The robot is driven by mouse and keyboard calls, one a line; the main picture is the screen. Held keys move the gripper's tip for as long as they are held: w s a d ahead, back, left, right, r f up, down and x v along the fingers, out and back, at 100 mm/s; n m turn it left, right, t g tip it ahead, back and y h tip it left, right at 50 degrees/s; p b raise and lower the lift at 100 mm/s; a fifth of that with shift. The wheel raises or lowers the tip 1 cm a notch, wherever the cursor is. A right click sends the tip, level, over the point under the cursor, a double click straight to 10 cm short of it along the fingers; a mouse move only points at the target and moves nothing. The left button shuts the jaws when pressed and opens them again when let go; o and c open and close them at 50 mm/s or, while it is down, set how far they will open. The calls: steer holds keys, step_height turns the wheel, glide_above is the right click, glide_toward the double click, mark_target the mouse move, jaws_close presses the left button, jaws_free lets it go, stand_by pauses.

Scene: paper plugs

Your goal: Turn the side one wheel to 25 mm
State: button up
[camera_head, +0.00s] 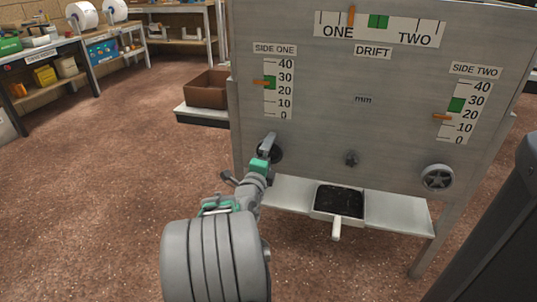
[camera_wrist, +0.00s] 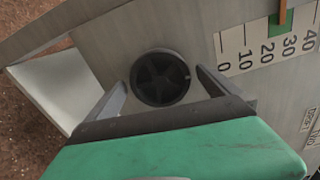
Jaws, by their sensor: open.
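The side one wheel (camera_wrist: 160,78) is dark and spoked, on the grey panel. In the wrist view it lies between the two fingers of my open gripper (camera_wrist: 161,76), with a narrow gap on each side. In the head view my gripper (camera_head: 267,144) is at the panel and hides most of this wheel. The side one scale (camera_head: 285,90) runs from 0 to 40. Its orange pointer (camera_head: 261,83) stands at about 25, between the 20 and 30 labels and beside the green band (camera_head: 270,82). The pointer also shows in the wrist view (camera_wrist: 282,12).
The side two wheel (camera_head: 437,177) is at the panel's lower right; its pointer (camera_head: 441,117) sits below its green band. A small knob (camera_head: 351,158) is between the wheels. The drift scale's pointer (camera_head: 351,15) is left of its green band. A black-filled tray (camera_head: 338,220) rests on the shelf below.

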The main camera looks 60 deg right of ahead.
steer(key=shift+s+a, duration=0.15)
steer(key=shift+a, duration=0.85)
steer(key=shift+s+a, duration=0.15)
steer(key=shift+a, duration=0.85)
steer(key=shift+s+a, duration=0.2)
steer(key=shift+a, duration=0.8)
steer(key=shift+s+a, duration=0.15)
steer(key=shift+a, duration=0.8)
